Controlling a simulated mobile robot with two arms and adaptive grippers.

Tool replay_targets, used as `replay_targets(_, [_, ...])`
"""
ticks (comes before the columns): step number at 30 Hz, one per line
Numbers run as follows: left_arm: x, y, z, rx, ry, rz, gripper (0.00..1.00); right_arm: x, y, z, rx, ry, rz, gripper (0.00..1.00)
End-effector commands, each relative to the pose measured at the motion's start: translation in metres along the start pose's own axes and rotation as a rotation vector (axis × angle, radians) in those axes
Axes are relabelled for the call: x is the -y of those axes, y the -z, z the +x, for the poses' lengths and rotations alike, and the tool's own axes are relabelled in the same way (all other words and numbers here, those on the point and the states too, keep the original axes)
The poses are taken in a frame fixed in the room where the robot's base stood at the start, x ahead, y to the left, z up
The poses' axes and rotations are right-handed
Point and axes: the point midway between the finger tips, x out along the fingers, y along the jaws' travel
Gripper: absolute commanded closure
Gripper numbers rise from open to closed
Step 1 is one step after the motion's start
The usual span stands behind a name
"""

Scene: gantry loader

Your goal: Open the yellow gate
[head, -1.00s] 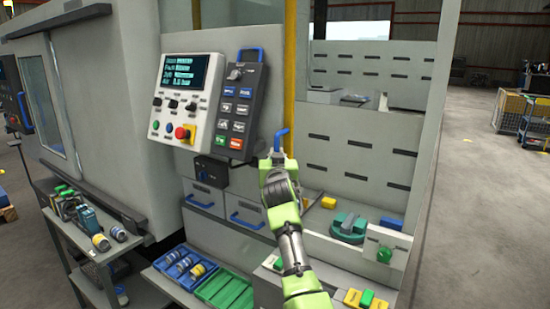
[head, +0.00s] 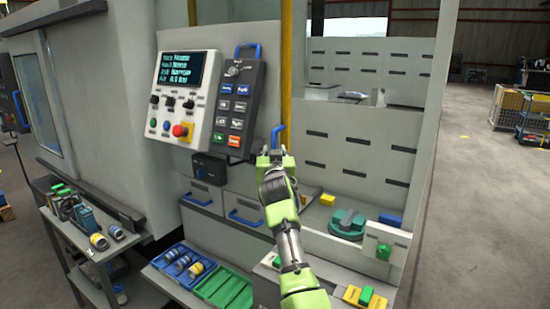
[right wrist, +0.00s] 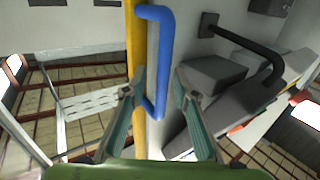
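The gate's yellow post (head: 286,60) stands upright to the right of the control panel. It also shows in the right wrist view (right wrist: 136,35). A blue bar handle (head: 277,136) is fixed beside the yellow post, and its length shows in the right wrist view (right wrist: 163,45). My right gripper (head: 271,158) is at the lower part of this handle. In the right wrist view its fingers (right wrist: 160,75) are spread, with the blue handle in the gap; I see no finger closed on it. My left gripper is not in view.
A control panel (head: 183,98) with a dark pendant (head: 238,103) is just left of the handle. Blue-handled drawers (head: 245,208) and blue and green bins (head: 222,287) lie below. A tool cart (head: 75,226) stands left. Open floor (head: 480,220) is on the right.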

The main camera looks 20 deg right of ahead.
Motion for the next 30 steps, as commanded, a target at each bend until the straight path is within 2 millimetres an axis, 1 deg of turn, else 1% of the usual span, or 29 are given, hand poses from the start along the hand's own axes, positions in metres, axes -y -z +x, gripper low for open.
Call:
replay_targets(5, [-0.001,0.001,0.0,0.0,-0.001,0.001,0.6,0.001,-0.001,-0.015,0.0,0.001,0.001,0.73])
replay_targets(18, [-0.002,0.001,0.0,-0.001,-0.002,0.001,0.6,-0.001,-0.002,-0.086,0.002,0.001,0.002,0.73])
replay_targets(21, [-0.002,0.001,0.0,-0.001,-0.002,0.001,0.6,-0.001,-0.002,-0.1,0.003,0.0,0.002,0.73])
replay_targets(25, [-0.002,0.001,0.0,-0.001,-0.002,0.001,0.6,-0.001,-0.002,-0.112,0.003,0.0,0.0,0.73])
replay_targets(30, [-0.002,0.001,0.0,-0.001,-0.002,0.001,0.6,-0.001,-0.002,-0.117,0.003,-0.001,0.0,0.73])
